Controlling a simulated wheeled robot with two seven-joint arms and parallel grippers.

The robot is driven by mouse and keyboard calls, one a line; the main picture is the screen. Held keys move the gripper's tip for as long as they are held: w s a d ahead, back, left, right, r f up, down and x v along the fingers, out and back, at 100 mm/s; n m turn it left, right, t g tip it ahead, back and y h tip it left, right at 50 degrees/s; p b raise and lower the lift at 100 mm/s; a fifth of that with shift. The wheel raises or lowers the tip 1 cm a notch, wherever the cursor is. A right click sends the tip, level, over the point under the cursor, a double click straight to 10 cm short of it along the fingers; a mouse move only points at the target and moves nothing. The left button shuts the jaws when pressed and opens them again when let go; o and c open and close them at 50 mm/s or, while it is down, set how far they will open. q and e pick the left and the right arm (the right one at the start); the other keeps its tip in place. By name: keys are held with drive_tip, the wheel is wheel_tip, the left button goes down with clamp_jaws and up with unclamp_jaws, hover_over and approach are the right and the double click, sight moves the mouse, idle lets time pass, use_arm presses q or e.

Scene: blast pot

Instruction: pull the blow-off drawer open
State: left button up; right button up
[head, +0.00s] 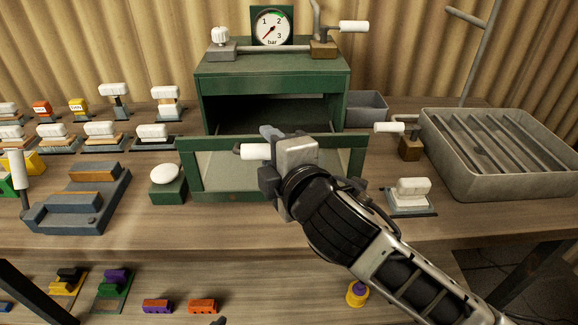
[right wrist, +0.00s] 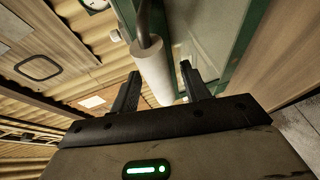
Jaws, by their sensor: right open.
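A green cabinet (head: 272,82) stands at the back middle with a dark open front. A green-framed front panel with a pale pane (head: 222,168) is below the opening; I cannot tell whether it is the blow-off drawer's front. A white cylindrical handle (head: 254,151) sticks out at the panel's top. My right gripper (head: 270,155) is at the handle's right end. In the right wrist view, the white handle (right wrist: 152,77) lies between the two open fingers, nearer the left one. Contact cannot be told. My left gripper is not in view.
A gauge (head: 271,27) and a white-handled valve (head: 352,27) sit on the cabinet. A slotted grey tray (head: 500,150) is at right, with another white-handled lever (head: 390,127) beside it. A green block with a white knob (head: 166,176) stands left of the panel.

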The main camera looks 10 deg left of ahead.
use_arm(q)
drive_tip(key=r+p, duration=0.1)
drive_tip(key=p, duration=0.2)
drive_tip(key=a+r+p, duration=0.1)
drive_tip(key=p, duration=0.2)
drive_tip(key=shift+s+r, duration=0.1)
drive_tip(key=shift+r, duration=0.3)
use_arm(e)
drive_tip(key=v, duration=1.5)
drive_tip(key=shift+s+d, duration=0.15)
drive_tip(key=shift+d, duration=0.05)
wheel_tip(320, 180, down, 8)
drive_tip(key=w+d+m+g+h, duration=0.1)
drive_tip(key=w+d+m+h, duration=0.15)
drive_tip(key=m, duration=0.45)
drive_tip(key=s+d+f+m+g+h, duration=0.1)
drive_tip(key=s+d+f+m, duration=0.2)
drive_tip(key=d+f+m, duration=0.3)
drive_tip(key=s+d+f+m+g+h, duration=0.1)
drive_tip(key=s+d+f+m, duration=0.3)
drive_tip(key=f, duration=1.1)
drive_tip(key=d+m+h, duration=0.1)
drive_tip(key=d+m, duration=0.2)
drive_tip(key=m, duration=0.1)
drive_tip(key=shift+f+g, duration=0.15)
drive_tip(key=shift+g, duration=0.15)
